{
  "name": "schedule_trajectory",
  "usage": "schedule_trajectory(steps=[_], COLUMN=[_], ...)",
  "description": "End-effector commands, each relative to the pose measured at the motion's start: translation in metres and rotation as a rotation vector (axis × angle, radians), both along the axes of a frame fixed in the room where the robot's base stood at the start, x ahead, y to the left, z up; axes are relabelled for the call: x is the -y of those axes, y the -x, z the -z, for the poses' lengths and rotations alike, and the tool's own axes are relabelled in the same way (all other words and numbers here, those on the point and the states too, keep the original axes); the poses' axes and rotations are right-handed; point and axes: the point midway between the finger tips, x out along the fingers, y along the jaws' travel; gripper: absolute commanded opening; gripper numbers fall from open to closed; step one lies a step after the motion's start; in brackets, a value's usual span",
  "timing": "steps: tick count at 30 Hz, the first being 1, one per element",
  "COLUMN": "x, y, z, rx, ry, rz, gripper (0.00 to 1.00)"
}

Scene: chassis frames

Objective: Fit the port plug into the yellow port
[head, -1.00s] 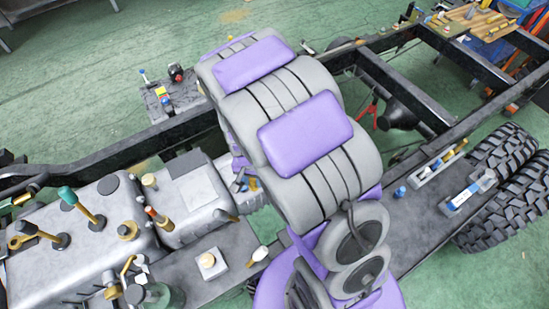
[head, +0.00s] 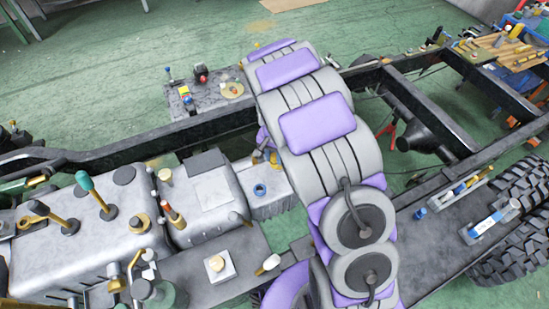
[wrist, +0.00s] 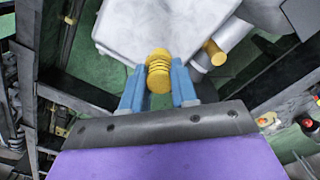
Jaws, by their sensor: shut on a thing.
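My gripper (wrist: 158,88) has blue fingers and is shut on a ribbed yellow plug (wrist: 159,62), which I take as the port plug. The plug is in the air in front of a pale grey block-like housing. In the head view my gripper (head: 265,157) is small and partly hidden beside my arm, above the far side of the grey gearbox. A yellow-ended stub (wrist: 214,52) on a grey cylinder lies right of the plug, apart from it. I cannot tell whether it is the yellow port. A brass-yellow round fitting (head: 140,223) sits on the engine housing at left.
Dark chassis rails (head: 130,152) cross the view. Levers (head: 95,194) stand on the engine housing. A blue ring fitting (head: 260,190) sits on the gearbox. A small grey table (head: 212,97) stands beyond the rail, with open green floor around it. A tyre (head: 520,215) is at right.

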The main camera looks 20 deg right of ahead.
Motion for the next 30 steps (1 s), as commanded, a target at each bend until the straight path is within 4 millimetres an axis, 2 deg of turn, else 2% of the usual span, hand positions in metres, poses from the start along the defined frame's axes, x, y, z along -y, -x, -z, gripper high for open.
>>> schedule_trajectory(steps=[3, 9, 17, 23, 24, 30], x=[0.008, 0.010, 0.002, 0.005, 0.005, 0.006], y=[-0.012, -0.019, -0.018, -0.019, -0.019, -0.019], z=[0.001, 0.001, 0.038, 0.038, 0.037, 0.036], rx=[0.005, 0.004, -0.004, -0.001, 0.000, 0.003], ry=[-0.005, -0.004, 0.003, -0.001, -0.001, -0.002], rz=[0.003, 0.002, 0.001, 0.001, 0.001, 0.001], gripper=[0.00, 0.00, 0.00, 0.00, 0.31, 0.50])
